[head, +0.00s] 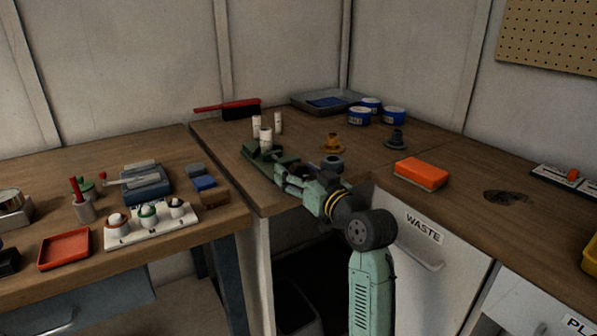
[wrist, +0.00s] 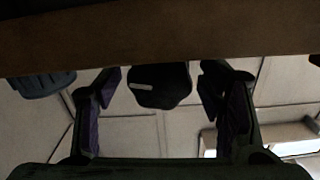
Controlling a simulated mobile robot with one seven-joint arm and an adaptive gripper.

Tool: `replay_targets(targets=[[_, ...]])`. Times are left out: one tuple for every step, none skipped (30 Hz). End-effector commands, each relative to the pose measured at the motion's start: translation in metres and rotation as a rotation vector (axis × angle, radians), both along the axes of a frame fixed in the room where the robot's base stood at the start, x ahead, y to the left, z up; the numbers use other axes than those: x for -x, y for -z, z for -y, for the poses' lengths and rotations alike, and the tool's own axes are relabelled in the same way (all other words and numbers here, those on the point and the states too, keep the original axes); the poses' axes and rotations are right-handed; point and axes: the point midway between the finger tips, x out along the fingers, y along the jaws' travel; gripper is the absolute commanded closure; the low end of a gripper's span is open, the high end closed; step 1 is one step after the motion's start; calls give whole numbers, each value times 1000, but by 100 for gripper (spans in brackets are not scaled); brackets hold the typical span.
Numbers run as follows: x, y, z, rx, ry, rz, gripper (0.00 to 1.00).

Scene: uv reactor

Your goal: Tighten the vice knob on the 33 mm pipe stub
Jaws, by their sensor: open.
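I cannot read which is 33 mm. My gripper (head: 284,174) is at the vice's near side by the bench edge, and the arm hides the knob in the head view. In the wrist view a dark knob (wrist: 160,88) with a white mark shows between the spread fingers of my gripper (wrist: 160,92). Gaps show on both sides of it. I cannot tell its depth relative to the fingertips.
The bench edge (wrist: 160,35) crosses the top of the wrist view. A yellow flanged part (head: 333,143) and a dark flanged part (head: 397,140) stand right of the vice. An orange box (head: 420,174) lies farther right. A red brush (head: 228,109) lies behind.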

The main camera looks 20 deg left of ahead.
Motion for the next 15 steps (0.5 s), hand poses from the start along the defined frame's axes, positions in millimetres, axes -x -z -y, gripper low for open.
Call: replay_targets(targets=[[0,0,0,0,0,0,37],[0,0,0,0,0,0,37],[0,0,0,0,0,0,37],[0,0,0,0,0,0,37],[0,0,0,0,0,0,38],[0,0,0,0,0,0,41],[0,0,0,0,0,0,43],[0,0,0,0,0,0,45],[0,0,0,0,0,0,48],[0,0,0,0,0,0,50],[0,0,0,0,0,0,52],[0,0,0,0,0,0,54],[0,0,0,0,0,0,56],[0,0,0,0,0,0,58],[0,0,0,0,0,0,61]])
